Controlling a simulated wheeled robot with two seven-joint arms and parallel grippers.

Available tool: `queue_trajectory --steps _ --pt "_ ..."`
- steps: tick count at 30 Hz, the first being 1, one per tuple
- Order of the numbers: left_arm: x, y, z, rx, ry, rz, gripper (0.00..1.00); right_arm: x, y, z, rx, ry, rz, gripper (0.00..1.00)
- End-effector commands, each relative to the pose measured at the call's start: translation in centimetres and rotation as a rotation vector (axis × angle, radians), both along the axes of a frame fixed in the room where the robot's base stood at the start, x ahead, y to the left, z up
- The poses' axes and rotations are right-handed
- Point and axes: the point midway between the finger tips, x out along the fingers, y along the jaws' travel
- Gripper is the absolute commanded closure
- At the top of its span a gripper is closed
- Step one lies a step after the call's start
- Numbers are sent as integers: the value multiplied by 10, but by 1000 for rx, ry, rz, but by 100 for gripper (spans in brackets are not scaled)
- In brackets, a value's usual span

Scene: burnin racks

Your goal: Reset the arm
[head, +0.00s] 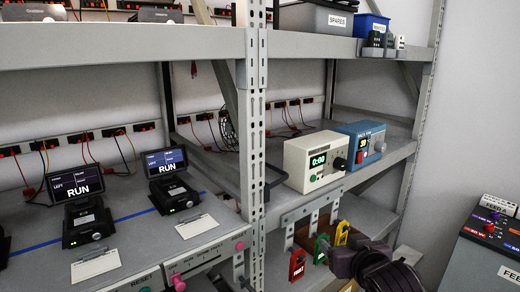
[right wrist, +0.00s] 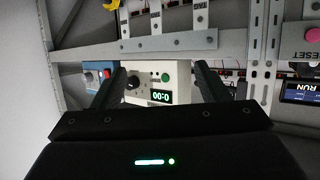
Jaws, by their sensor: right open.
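My right arm and gripper (head: 345,260) show at the lower right of the head view, in front of the lower shelf edge and beside the hanging coloured tags. In the right wrist view, which looks upside down, the two dark fingers of the right gripper (right wrist: 158,75) stand wide apart with nothing between them. A cream box with a green 0:00 display (head: 315,160) sits on the middle shelf; it also shows beyond the fingers in the right wrist view (right wrist: 172,78), apart from them. My left gripper is not in view.
A blue box with a dial (head: 362,143) stands beside the cream box. Red (head: 297,265), green (head: 321,249) and yellow (head: 342,232) tags hang below the shelf. A rack upright (head: 254,130) divides the shelves. Two RUN units (head: 86,215) stand at left. A grey console (head: 485,255) stands at right.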

Motion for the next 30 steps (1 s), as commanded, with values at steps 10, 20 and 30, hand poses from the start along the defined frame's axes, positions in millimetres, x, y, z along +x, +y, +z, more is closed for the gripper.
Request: queue_trajectory --steps 10,20,30 --pt "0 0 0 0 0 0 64 -147 -6 -157 -91 546 -6 32" --pt "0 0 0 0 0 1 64 -245 -8 -204 -118 844 29 32" --pt "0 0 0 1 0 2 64 -247 -6 -283 -124 925 42 32"
